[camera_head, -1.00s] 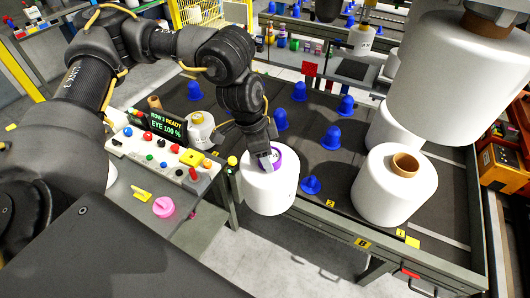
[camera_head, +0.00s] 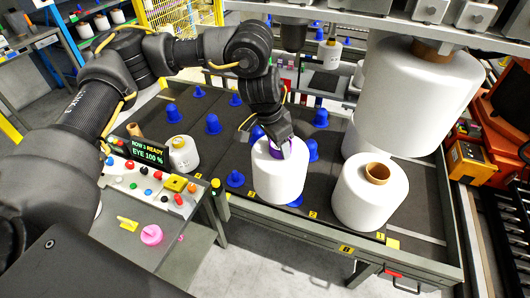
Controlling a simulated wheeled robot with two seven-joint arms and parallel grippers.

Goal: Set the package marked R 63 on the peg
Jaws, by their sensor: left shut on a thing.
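My left gripper (camera_head: 280,146) is shut on a white yarn package (camera_head: 277,178) with a purple core, gripping it at the top. The package is upright near the front edge of the dark table. A blue peg (camera_head: 296,202) shows partly at its lower right, mostly hidden by the package. I cannot tell whether the package touches it or hangs above it. Another blue peg (camera_head: 235,179) stands bare to the left. No R 63 mark can be read on the package. My right gripper is not in view.
A white package with a brown core (camera_head: 367,196) stands close to the right, and a larger one (camera_head: 412,95) is above and behind it. A smaller package (camera_head: 183,155) stands at the left beside the button panel (camera_head: 150,186). Several bare blue pegs, one here (camera_head: 212,124), stand farther back.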

